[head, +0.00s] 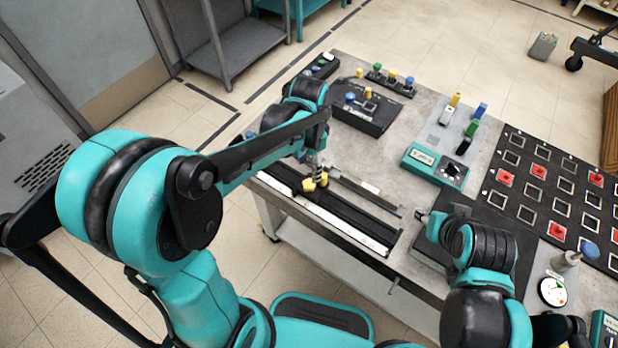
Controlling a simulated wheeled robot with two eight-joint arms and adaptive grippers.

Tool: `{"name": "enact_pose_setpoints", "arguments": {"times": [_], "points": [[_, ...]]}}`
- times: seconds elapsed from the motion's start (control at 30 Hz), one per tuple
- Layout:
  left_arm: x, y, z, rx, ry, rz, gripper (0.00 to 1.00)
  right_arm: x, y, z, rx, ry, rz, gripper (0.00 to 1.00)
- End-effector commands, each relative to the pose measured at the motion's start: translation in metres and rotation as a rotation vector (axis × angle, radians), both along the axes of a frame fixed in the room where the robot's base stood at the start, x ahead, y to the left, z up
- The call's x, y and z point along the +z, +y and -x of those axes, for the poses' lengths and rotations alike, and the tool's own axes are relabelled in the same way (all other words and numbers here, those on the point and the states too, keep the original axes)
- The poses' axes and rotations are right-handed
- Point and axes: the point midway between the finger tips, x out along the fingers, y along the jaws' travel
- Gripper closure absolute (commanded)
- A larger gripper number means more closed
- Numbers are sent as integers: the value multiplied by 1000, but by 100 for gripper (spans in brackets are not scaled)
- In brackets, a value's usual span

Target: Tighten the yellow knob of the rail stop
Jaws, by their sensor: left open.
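The yellow knob (308,185) sits on the rail stop, a small dark block on the black rail (350,220) along the table's near left edge. A second patch of yellow shows just right of it. My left gripper (315,165) points down at the knob from just above and is open. Its fingertips are small and partly hidden, so I cannot tell whether they touch the knob. My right gripper (424,216) is over the front of the table, right of the rail, away from the knob. Its fingers are too small to read.
A metal ruler-like bar (365,190) lies behind the rail. A black box with knobs (366,112), a teal-fronted panel (435,165) and a black board with red squares (560,185) fill the table further back. A round dial (552,291) stands at the right.

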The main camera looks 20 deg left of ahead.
Motion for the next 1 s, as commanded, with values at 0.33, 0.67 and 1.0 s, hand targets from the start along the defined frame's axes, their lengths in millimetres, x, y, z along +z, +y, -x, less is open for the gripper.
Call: {"name": "enact_pose_setpoints", "arguments": {"times": [0.33,0.67,1.0], "points": [[-52,0,0,17,0,0,48,-21,0,0,0,0,0,60],[-78,0,0,15,0,0,48,-29,0,0,0,0,0,60],[-78,0,0,15,0,0,80,-29,0,0,0,0,0,60]]}}
